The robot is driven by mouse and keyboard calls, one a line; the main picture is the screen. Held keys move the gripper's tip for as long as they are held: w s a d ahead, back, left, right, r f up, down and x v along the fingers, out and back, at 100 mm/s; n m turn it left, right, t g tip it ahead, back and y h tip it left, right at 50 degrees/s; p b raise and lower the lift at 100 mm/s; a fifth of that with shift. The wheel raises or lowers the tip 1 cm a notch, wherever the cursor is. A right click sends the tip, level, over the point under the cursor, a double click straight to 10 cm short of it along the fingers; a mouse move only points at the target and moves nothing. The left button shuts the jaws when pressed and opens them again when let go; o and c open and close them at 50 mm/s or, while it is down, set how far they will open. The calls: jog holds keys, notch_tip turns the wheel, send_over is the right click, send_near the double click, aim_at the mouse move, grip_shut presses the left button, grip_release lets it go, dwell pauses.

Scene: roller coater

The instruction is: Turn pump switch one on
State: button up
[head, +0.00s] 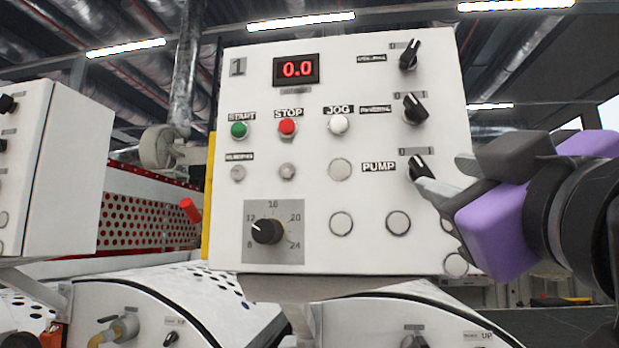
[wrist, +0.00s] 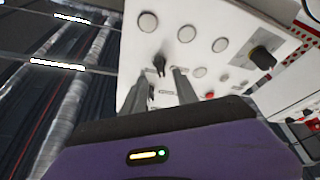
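The panel marked 1 (head: 310,190) is a white box facing me. Its PUMP switch (head: 419,167) is a black knob low on the right, its handle tilted up and left. My gripper (head: 441,174) comes in from the right, its fingers spread and the near finger overlapping the knob's lower edge. In the wrist view, which is turned over, a black knob (wrist: 159,64) shows in the gap between the fingertips of my gripper (wrist: 161,72). The gripper is open; I cannot tell whether a finger touches the knob.
Two more black knobs (head: 409,54) (head: 414,108) sit above the PUMP switch. START, STOP and JOG buttons (head: 287,126) and a large dial (head: 267,231) are to the left. Another white box (head: 70,165) stands at far left. Rounded machine covers (head: 180,300) lie below.

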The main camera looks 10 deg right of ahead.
aim_at(424, 170)
jog(key=shift+w+d+r+p, duration=0.1)
jog(key=shift+w+r+p, duration=0.4)
jog(key=shift+w+p, duration=0.3)
jog(key=shift+p+x, duration=0.55)
jog(key=shift+x, duration=1.75)
jog(key=shift+f, duration=0.15)
grip_shut()
